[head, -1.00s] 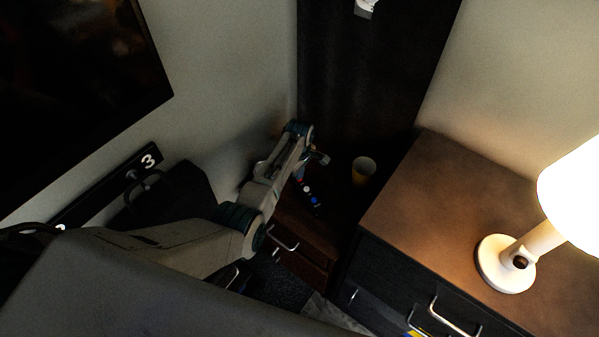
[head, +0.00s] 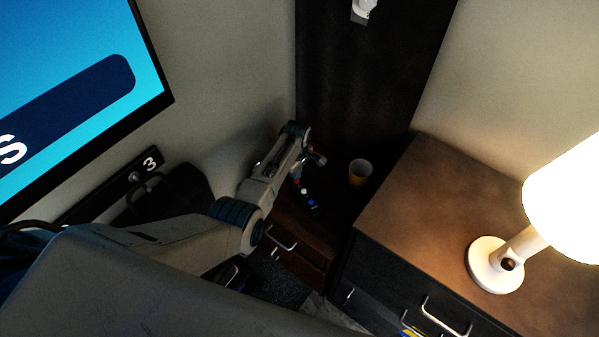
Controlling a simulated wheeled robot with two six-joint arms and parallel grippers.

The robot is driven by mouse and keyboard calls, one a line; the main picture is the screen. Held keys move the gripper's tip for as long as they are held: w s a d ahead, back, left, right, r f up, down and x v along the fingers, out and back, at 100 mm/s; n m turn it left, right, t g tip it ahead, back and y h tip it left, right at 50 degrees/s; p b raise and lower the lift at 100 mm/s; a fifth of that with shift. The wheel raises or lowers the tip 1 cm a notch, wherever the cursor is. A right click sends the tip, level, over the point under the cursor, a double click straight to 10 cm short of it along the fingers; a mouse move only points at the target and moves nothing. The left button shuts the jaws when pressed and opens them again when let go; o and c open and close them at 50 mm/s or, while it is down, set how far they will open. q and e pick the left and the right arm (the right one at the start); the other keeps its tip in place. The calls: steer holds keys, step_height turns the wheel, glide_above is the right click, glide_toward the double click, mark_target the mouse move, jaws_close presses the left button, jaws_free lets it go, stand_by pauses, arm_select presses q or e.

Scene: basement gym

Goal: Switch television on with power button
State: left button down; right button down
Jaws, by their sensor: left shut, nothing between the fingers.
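The television (head: 60,80) hangs on the wall at the upper left, and only its lower right corner is in view. Its screen is lit bright blue, with a dark blue rounded band and a white letter. A dark remote (head: 309,199) with red, white and blue buttons lies on the small wooden cabinet (head: 292,222). My left gripper (head: 318,160) is shut and empty near the remote's far end; I cannot tell whether it touches the remote. My right gripper is not in view.
A lit lamp (head: 497,262) stands on the brown-topped dresser (head: 420,205) at the right. A rack plate (head: 150,163) marked 3 is on the wall below the television.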

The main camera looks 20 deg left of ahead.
arm_select(q)
step_height(320, 180, up, 12)
steer(key=shift+w, duration=0.15)
stand_by(0.9)
